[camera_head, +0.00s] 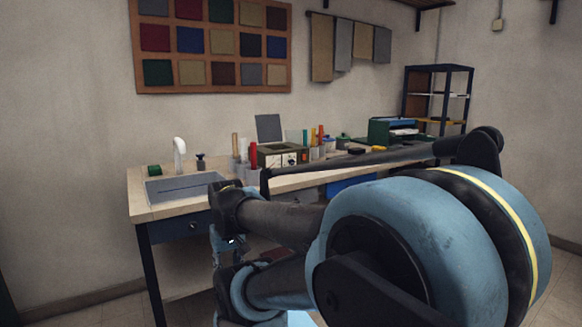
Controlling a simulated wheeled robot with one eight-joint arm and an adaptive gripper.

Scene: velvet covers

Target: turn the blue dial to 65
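A small olive-green box (271,155) stands on the workbench (156,205) near its middle, with a grey panel (268,128) upright behind it. Its front has pale faces (290,159) with small dark marks that may be dials. They are too small to tell whether one is blue or what it reads. No blue dial can be made out anywhere. My arm, blue and black, fills the lower right and crosses in front of the bench. My gripper cannot be made out; only arm links and joints show.
Several coloured rolls or tubes stand around the green box. A green case (379,132) is farther right, before a dark shelf (437,95). A swatch board (212,45) hangs on the wall.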

